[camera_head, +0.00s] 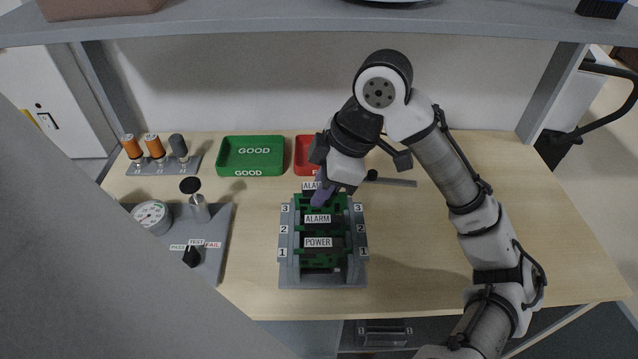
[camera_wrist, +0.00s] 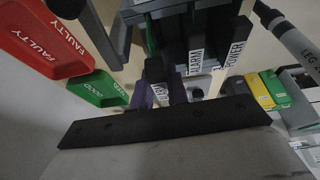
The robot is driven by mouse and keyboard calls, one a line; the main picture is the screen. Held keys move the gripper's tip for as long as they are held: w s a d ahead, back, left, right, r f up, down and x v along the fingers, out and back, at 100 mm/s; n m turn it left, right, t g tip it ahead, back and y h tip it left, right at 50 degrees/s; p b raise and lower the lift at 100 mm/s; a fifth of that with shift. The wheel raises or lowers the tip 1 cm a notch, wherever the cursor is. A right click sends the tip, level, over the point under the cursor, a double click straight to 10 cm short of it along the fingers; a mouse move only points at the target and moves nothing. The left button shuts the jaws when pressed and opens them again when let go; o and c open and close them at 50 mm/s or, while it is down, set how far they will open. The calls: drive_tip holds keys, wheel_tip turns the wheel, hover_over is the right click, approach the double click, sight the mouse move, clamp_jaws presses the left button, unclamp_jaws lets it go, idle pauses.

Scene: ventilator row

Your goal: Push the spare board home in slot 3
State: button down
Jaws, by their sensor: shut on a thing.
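The grey rack (camera_head: 288,268) stands mid-table, its slots numbered 1 to 3 from front to back. A board labelled POWER (camera_head: 318,242) sits at slot 1 and one labelled ALARM (camera_head: 317,218) at slot 2. At slot 3 is the spare board, also with an ALARM label (camera_head: 310,185), partly hidden by my gripper. My gripper (camera_head: 322,197) points down at the rack's back end, its purple fingers shut on this board. The wrist view shows its label (camera_wrist: 160,93) between the fingers. How deep the board sits cannot be told.
A green GOOD tray (camera_head: 250,168) and a red tray (camera_head: 303,158) stand behind the rack. A grey panel with a gauge (camera_head: 152,216) and knob is at the left. Several capped cylinders (camera_head: 155,147) stand at the back left. A shelf (camera_head: 300,22) hangs above.

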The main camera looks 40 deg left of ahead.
sight(316, 209)
drive_tip(key=shift+d+b+x, duration=0.2)
drive_tip(key=shift+b+x, duration=0.15)
drive_tip(key=shift+x, duration=0.45)
drive_tip(key=shift+d+b+x, duration=0.15)
drive_tip(key=shift+b+x, duration=0.2)
drive_tip(key=shift+x, duration=0.45)
drive_tip(key=shift+d+b+x, duration=0.2)
drive_tip(key=shift+b+x, duration=0.15)
drive_tip(key=shift+x, duration=0.45)
idle(0.7)
drive_tip(key=shift+f, duration=0.1)
drive_tip(key=c, duration=1.3)
unclamp_jaws()
drive_tip(key=p+v, duration=0.3)
drive_tip(key=shift+w+a, duration=0.25)
drive_tip(key=p+v, duration=0.3)
drive_tip(key=shift+s+r+p, duration=0.2)
drive_tip(key=shift+r+p, duration=0.15)
drive_tip(key=shift+p, duration=0.05)
drive_tip(key=shift+r, duration=0.25)
drive_tip(key=shift+a+r, duration=0.1)
drive_tip(key=shift+a, duration=0.15)
